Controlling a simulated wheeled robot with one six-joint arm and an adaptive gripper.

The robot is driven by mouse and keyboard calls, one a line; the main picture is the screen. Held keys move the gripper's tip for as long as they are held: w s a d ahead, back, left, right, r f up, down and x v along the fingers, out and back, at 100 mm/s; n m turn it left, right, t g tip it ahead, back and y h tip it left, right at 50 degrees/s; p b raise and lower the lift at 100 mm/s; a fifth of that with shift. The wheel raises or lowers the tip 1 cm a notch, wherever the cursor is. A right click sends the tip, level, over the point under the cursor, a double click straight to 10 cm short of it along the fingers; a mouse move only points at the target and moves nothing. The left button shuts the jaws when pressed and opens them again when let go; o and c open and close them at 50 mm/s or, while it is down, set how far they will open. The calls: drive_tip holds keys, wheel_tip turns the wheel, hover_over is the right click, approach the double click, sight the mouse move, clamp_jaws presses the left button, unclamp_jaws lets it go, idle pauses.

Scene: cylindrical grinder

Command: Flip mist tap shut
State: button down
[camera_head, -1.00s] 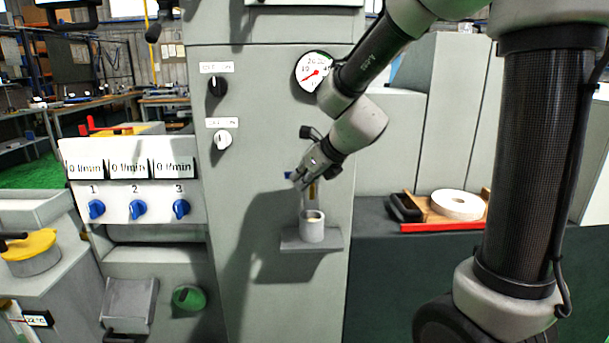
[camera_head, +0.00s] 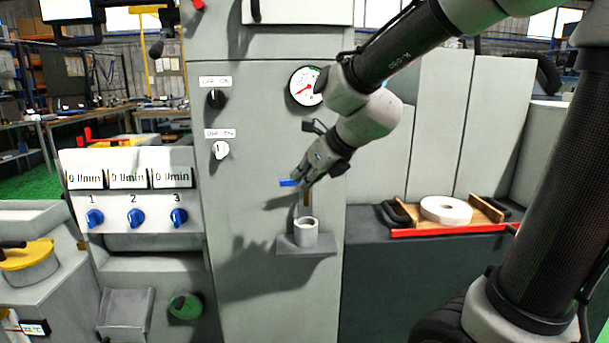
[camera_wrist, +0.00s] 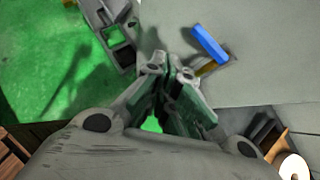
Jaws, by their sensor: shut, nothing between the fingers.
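The mist tap has a blue lever (camera_head: 289,183) that lies crosswise on the machine's grey front panel, above a small grey cup (camera_head: 306,236) on a ledge. In the wrist view the blue lever (camera_wrist: 209,45) is just right of and beyond the fingertips, with the brass tap body (camera_wrist: 207,68) partly showing below it. My gripper (camera_head: 307,180) is at the right end of the lever and hides part of the tap. In the wrist view my gripper (camera_wrist: 168,78) is shut and empty. I cannot tell whether it touches the lever.
Two panel knobs, one black (camera_head: 216,98) and one white (camera_head: 220,149), and a pressure gauge (camera_head: 305,87) sit above the tap. Flow valves with blue knobs (camera_head: 137,217) are to the left. A tray with a grinding wheel (camera_head: 446,209) stands at the right.

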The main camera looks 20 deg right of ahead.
drive_tip(key=shift+s+r, duration=0.75)
drive_tip(key=shift+s, duration=0.05)
